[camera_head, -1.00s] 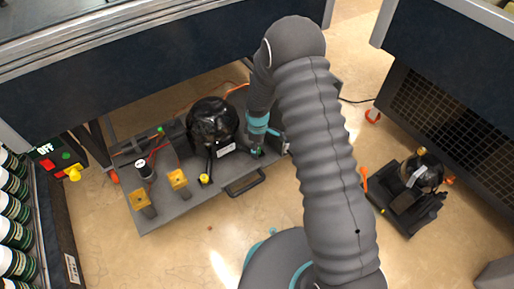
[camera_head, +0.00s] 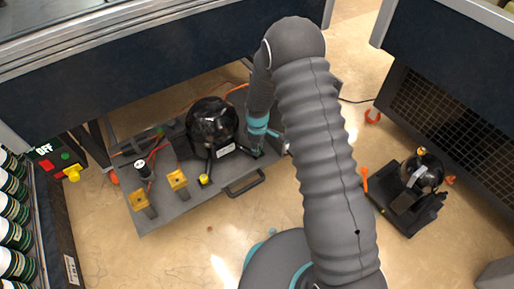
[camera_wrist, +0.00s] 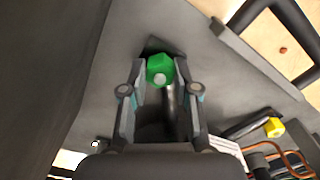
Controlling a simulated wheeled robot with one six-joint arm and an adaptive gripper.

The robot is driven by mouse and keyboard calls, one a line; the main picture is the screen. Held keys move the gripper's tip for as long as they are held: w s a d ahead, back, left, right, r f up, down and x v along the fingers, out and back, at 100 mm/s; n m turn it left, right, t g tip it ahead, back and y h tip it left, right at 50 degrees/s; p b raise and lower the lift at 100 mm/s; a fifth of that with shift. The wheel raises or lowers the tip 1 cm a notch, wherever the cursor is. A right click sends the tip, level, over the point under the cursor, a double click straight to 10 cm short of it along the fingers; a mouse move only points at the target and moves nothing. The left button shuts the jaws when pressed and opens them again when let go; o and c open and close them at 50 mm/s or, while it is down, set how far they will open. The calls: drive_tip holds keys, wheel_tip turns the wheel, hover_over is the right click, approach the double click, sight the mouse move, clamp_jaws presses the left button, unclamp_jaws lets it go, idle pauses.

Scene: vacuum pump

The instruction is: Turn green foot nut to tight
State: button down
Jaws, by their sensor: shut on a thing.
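The green foot nut (camera_wrist: 160,69) is a green hex nut with a pale centre, on the grey base plate (camera_wrist: 110,40) of the pump. In the wrist view my gripper (camera_wrist: 161,72) has one finger on each side of the nut and is shut on it. In the head view my gripper (camera_head: 256,153) points down at the plate's right part, beside the black pump body (camera_head: 212,120). The nut is hidden there by my gripper. How tight the nut is cannot be told.
A black handle (camera_head: 246,184) sticks out at the plate's front edge. A yellow nut (camera_head: 204,179) and two yellow blocks (camera_head: 177,179) stand left of my gripper. A smaller black pump (camera_head: 421,172) is on the floor at right. A panel (camera_head: 50,160) at left reads OFF.

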drive_tip(key=m+b, duration=0.1)
drive_tip(key=m, duration=0.3)
drive_tip(key=shift+s+f, duration=0.1)
drive_tip(key=shift+s, duration=0.05)
drive_tip(key=m, duration=0.3)
drive_tip(key=shift+m+b, duration=0.3)
drive_tip(key=shift+b, duration=0.05)
drive_tip(key=m, duration=0.4)
drive_tip(key=shift+a+b, duration=0.1)
drive_tip(key=shift+b, duration=0.25)
drive_tip(key=shift+s+m, duration=0.1)
drive_tip(key=shift+m, duration=2)
drive_tip(key=c, duration=0.9)
unclamp_jaws()
drive_tip(key=shift+a, duration=0.1)
drive_tip(key=shift+o, duration=0.2)
